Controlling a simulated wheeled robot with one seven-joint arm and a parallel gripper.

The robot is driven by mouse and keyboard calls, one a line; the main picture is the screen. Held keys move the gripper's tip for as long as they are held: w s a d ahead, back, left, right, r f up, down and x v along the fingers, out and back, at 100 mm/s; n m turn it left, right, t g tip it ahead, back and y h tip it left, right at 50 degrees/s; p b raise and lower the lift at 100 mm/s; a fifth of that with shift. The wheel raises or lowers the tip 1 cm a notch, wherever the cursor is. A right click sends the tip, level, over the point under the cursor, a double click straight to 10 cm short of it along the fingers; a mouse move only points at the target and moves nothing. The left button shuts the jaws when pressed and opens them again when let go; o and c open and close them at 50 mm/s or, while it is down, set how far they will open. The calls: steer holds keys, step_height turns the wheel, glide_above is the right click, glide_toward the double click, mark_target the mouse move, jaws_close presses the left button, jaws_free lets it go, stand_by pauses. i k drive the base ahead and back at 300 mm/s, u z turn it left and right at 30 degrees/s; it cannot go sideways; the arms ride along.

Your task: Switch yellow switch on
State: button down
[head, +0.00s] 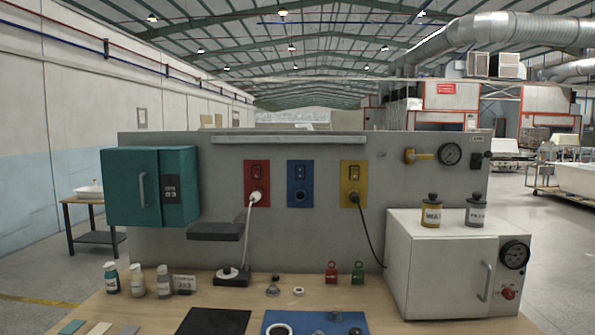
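The yellow switch plate (346,185) is on the upright grey panel, right of centre. A small dark rocker (354,172) sits in its upper half; whether it is on or off is too small to tell. A black plug (354,197) is in the socket below the rocker, and its black cable hangs down to the right, towards the white oven. My gripper is not in view.
Red (257,172) and blue (300,172) switch plates are to the left, the red one with a white plug and cable. A yellow valve handle (421,156) and a gauge (450,154) are to the right. The white oven (430,262) juts forward at right, bearing two jars.

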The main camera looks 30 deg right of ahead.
mark_target(355, 170)
steer(key=z, duration=0.5)
steer(key=i, duration=1.05)
steer(key=z, duration=0.85)
